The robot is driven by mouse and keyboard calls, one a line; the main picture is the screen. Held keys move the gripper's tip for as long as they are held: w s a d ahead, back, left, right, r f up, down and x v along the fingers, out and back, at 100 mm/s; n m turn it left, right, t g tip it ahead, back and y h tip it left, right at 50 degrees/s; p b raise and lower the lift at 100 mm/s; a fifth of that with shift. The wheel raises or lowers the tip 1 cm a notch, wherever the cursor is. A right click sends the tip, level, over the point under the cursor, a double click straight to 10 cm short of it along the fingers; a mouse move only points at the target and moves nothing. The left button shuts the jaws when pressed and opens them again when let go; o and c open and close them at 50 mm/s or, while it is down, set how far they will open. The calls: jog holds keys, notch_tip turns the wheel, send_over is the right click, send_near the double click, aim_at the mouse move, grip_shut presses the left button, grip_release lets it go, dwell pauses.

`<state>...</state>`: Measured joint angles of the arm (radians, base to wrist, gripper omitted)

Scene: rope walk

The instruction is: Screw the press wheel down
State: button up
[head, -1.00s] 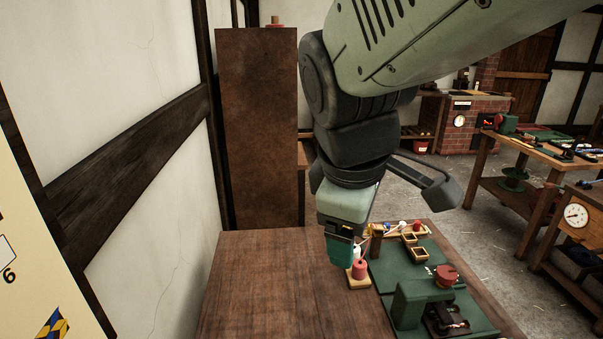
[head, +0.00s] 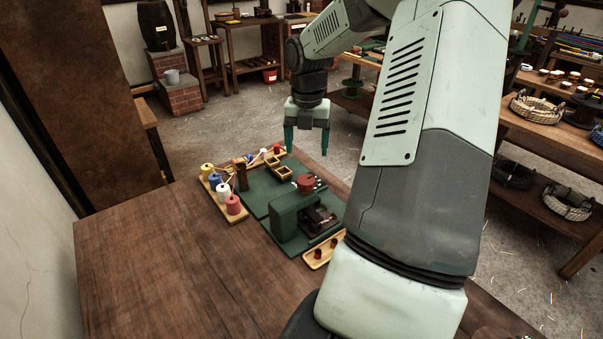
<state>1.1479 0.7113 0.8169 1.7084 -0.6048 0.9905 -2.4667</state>
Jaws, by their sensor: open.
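The press (head: 285,222) is a dark green frame on a green mat on the wooden table, in the middle of the head view. Its red wheel (head: 306,182) sits on top of the frame. Under and beside the frame is a dark bed (head: 318,219) with small parts that I cannot make out. My gripper (head: 306,152) points down with its two teal fingers spread apart and nothing between them. In the picture it is above the wheel, apart from it. Its exact height over the table is hard to tell.
A wooden rack with yellow, blue, white and red spools (head: 222,192) stands left of the mat (head: 257,193). Small wooden boxes (head: 278,166) lie at the mat's back. A tray with dark red pieces (head: 322,253) lies in front of the press. The table's left part (head: 160,260) is bare.

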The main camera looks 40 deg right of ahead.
aim_at(306, 180)
notch_tip(306, 180, down, 10)
jog(key=shift+r, duration=0.1)
dwell(0.4)
jog(key=c, duration=1)
jog(key=shift+c, duration=0.2)
